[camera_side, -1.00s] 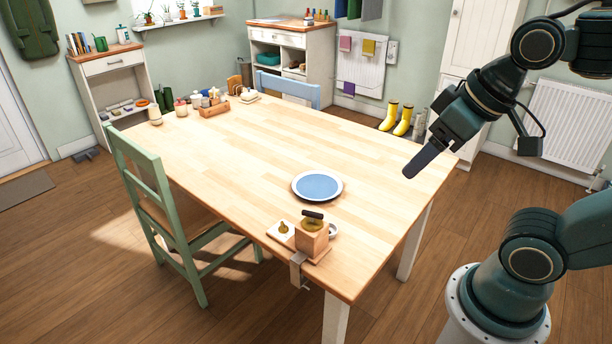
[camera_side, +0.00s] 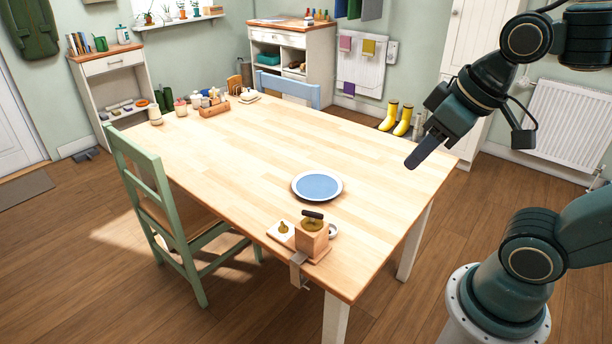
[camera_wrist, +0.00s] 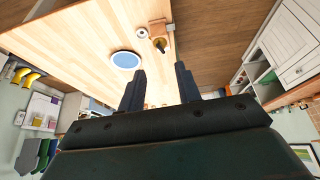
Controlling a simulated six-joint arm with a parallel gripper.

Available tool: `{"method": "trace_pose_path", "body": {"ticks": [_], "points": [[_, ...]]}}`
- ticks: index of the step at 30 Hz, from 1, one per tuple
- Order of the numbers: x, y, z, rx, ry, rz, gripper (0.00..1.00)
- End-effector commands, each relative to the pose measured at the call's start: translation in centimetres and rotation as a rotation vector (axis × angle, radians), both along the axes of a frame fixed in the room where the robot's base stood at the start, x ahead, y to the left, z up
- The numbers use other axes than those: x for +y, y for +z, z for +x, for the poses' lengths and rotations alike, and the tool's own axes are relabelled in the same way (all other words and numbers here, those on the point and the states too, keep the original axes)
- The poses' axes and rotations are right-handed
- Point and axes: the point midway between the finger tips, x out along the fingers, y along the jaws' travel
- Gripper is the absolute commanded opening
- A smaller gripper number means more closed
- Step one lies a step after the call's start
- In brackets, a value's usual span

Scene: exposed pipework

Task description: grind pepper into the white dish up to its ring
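A wooden box grinder (camera_side: 312,240) with a dark-gripped crank on top stands at the table's near corner, beside a metal clamp (camera_side: 298,268) on the edge. A small round white dish (camera_side: 333,231) sits close beside it, partly hidden by the box in the side view. Both show in the wrist view, the dish (camera_wrist: 142,33) left of the grinder (camera_wrist: 160,32). The dish's ring and any pepper are too small to make out. My gripper (camera_side: 411,165) is in the air near the table's right edge, away from both. Its fingers (camera_wrist: 160,70) are apart with nothing between them.
A blue plate with a pale rim (camera_side: 317,186) lies behind the grinder. A small board with a brass-coloured piece (camera_side: 282,230) lies left of it. Jars and a wooden caddy (camera_side: 213,108) stand at the far end. A green chair (camera_side: 160,200) is at the left; mid-table is clear.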

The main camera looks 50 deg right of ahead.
Motion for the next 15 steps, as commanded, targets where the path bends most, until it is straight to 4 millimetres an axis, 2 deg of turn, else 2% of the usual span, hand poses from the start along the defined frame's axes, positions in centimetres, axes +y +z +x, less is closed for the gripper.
{"method": "trace_pose_path", "body": {"ticks": [8, 15], "points": [[-0.2, 0.2, 4.3, 0.091, 0.054, -0.026, 0.34], [-0.4, -0.6, 8.6, 0.175, 0.11, -0.046, 0.34]]}}
